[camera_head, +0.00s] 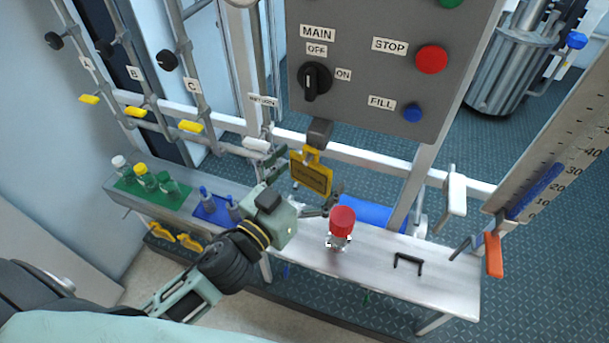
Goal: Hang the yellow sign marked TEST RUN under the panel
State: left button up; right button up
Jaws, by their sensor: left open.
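A yellow sign (312,178) with dark, unreadable marking is just below the grey block (319,133) at the bottom edge of the grey panel (350,105). Its narrow top reaches up to the block and appears to hang there; the exact contact is too small to tell. My left gripper (305,184) is open, with its dark fingers spread on either side of the sign. Its pale green body is in front of and below the sign, above the bench. My right gripper is not in view.
The bench (385,258) holds a red-topped item (341,225), a black handle (408,262), bottles on a green mat (127,186) and blue items on a blue mat (210,214). Pipes with yellow valve handles (136,112) stand left. A white rail crosses behind the sign.

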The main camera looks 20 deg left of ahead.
pick_arm(q)
jog(key=v, duration=1.2)
jog(key=s+a+f+n+g+y, duration=0.1)
jog(key=s+a+f+g, duration=0.15)
jog(key=f, duration=1.05)
jog(key=s+a+f+g+y, duration=0.1)
jog(key=f+g+y, duration=0.15)
jog(key=f, duration=1.05)
jog(key=s+a+f+n+g+y, duration=0.1)
jog(key=s+a+f+g, duration=0.15)
jog(key=f, duration=1.15)
jog(key=s+f+m+g, duration=0.1)
jog(key=s+f+g, duration=0.7)
jog(key=s+f, duration=1.2)
jog(key=shift+s+a+f+g+y, duration=0.15)
jog(key=shift+s+a+g+y, duration=0.2)
jog(key=shift+s, duration=0.75)
